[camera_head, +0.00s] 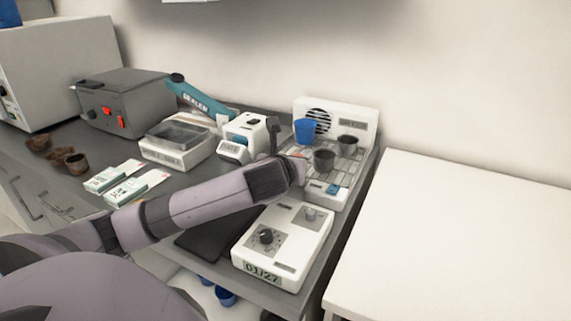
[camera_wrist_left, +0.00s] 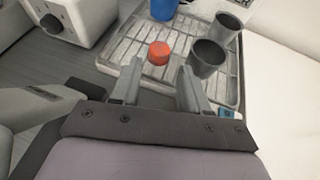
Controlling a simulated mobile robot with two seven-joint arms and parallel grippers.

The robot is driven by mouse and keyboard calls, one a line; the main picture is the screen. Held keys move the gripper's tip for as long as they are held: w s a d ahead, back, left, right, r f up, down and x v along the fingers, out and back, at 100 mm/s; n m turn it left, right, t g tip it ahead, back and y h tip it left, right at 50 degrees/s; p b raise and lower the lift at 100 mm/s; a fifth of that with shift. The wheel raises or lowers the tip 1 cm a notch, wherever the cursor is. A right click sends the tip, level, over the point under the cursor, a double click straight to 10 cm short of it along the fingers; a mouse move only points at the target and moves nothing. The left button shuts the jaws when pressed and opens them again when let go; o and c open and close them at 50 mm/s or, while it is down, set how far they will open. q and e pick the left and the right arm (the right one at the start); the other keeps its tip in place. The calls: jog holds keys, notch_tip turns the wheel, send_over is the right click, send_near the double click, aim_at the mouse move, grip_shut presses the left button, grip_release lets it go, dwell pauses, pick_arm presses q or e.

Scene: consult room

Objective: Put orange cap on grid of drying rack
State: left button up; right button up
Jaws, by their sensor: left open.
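The orange cap (camera_wrist_left: 159,53) sits on the grid of the drying rack (camera_wrist_left: 128,49) in the left wrist view, beside a grey cup. My left gripper (camera_wrist_left: 160,70) is open, its two fingers reaching over the rack's near edge, one on each side of the cap's line. The cap appears free of the fingers. In the head view the drying rack (camera_head: 347,178) stands at the right end of the counter. My right gripper is not in view.
A blue cup (camera_head: 306,131) and two dark cups (camera_head: 348,145) (camera_head: 324,160) stand on the rack. A white device with knobs (camera_head: 283,246) is in front of it. Scales (camera_head: 177,144) and boxes lie left. A bare white table (camera_head: 460,240) is at right.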

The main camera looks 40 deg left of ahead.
pick_arm(q)
jog(key=shift+v, duration=2.4)
jog(key=shift+f, duration=0.1)
